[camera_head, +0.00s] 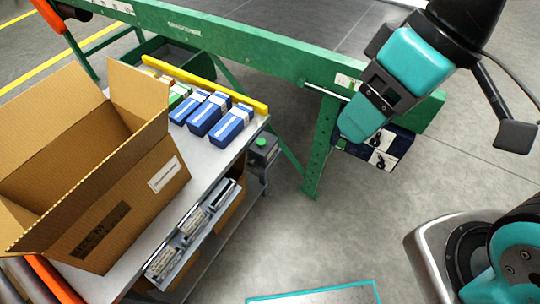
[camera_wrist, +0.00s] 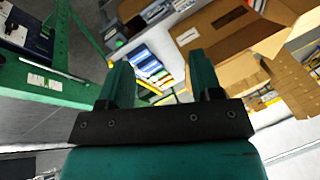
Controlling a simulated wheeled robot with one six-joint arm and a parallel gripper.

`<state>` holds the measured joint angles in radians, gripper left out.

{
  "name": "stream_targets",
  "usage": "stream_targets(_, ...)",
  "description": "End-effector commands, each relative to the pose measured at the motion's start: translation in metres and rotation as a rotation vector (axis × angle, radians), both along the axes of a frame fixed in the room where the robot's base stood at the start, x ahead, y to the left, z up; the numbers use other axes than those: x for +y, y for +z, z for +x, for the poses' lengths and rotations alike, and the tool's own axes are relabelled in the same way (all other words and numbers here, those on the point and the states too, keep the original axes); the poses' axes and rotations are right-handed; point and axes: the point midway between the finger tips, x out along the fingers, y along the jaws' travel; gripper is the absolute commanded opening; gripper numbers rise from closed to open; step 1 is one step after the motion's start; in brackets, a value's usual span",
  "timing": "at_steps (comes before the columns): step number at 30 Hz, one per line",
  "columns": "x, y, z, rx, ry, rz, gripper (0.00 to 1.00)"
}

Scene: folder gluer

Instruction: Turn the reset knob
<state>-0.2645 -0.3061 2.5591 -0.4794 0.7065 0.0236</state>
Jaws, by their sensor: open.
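A small green knob-like cap (camera_head: 261,142) sits on top of a dark grey box (camera_head: 263,152) at the right side of the packing table. I cannot tell for sure that it is the reset knob. My gripper (camera_head: 360,118) is up and to the right of it in the head view, apart from it, in front of the green machine frame. In the wrist view my gripper (camera_wrist: 158,78) has its two teal fingers spread with nothing between them. I cannot make out the knob clearly in the wrist view.
A large open cardboard box (camera_head: 125,210) stands on the table, with blue cartons (camera_head: 220,118) behind it and a yellow bar (camera_head: 240,97) along the edge. A green conveyor frame (camera_head: 240,50) with a leg (camera_head: 321,145) stands behind. The grey floor (camera_head: 320,230) is clear at centre.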

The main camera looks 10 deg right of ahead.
Motion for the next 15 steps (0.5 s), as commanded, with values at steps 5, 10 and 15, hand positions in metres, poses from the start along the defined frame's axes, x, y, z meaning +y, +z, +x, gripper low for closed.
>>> stream_targets(5, 0.010, -0.075, 0.018, -0.025, -0.132, 0.059, 0.59)
stream_targets(10, 0.022, -0.145, 0.042, -0.054, -0.309, 0.152, 0.59)
stream_targets(15, 0.031, -0.210, 0.066, -0.074, -0.481, 0.258, 0.59)
